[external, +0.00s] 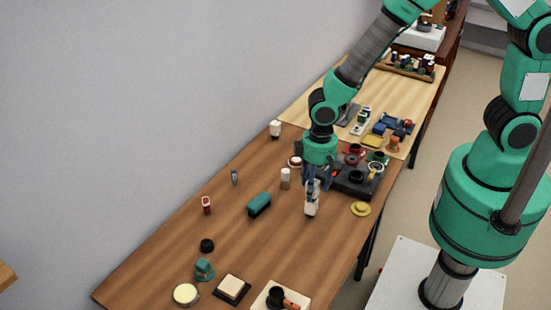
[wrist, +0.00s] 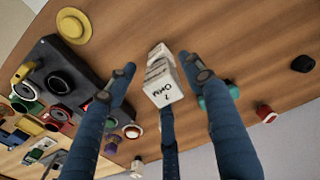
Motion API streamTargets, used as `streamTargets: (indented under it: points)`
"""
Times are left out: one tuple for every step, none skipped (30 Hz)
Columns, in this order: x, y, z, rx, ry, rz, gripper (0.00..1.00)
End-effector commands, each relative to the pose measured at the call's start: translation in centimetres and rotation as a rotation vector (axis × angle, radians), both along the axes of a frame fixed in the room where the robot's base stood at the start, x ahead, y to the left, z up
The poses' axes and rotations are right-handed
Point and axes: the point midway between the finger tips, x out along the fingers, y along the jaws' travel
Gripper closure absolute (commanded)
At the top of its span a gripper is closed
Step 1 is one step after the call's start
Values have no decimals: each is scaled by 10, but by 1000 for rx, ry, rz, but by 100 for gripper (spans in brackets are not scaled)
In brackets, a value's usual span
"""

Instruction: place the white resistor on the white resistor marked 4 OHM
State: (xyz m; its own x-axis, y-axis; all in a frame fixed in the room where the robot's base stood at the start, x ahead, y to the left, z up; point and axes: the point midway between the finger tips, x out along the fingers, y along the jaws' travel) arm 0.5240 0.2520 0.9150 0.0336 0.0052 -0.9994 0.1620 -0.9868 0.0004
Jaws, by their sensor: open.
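A white resistor block (wrist: 163,92) with dark lettering that seems to read "OHM" is between my fingers in the wrist view. Its digit is hard to read. More white block parts (wrist: 159,53) show just beyond it, looking like a stack, and I cannot tell where one piece ends. In the external view the white resistor stack (external: 312,207) stands on the wooden table, directly below my gripper (external: 312,180). My gripper (wrist: 161,80) is open, with its blue fingers spread around the top block. Whether any finger touches it is unclear.
A dark tray (external: 350,185) with coloured round parts is at the right of the stack. A yellow hat-shaped piece (external: 361,209) lies near the table's right edge. A white cylinder (external: 285,180) and a teal block (external: 259,205) stand at the left.

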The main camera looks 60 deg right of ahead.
Motion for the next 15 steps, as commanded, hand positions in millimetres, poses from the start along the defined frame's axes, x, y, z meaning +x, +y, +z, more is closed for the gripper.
streamTargets:
  points:
    - [0, 0, 1, 0, 0, 0, 48]
    - [0, 0, 2, 0, 0, 0, 48]
    - [0, 0, 3, 0, 0, 0, 48]
    - [0, 0, 4, 0, -1, 0, 48]
    - [0, 0, 6, 0, -1, 0, 48]
    - [0, 0, 8, 0, -1, 0, 48]
    - [0, 0, 10, 0, -1, 0, 48]
    - [0, 0, 13, 0, -1, 0, 48]
    - [0, 0, 17, 0, -1, 0, 48]
    - [0, 0, 20, 0, -1, 0, 48]
    - [0, 0, 24, 1, -2, 0, 48]
    - [0, 0, 29, 1, -2, 0, 48]
    - [0, 0, 34, 1, -3, 0, 48]
    - [0, 0, 39, 1, -3, 0, 48]
    - [0, 0, 45, 1, -3, 0, 48]
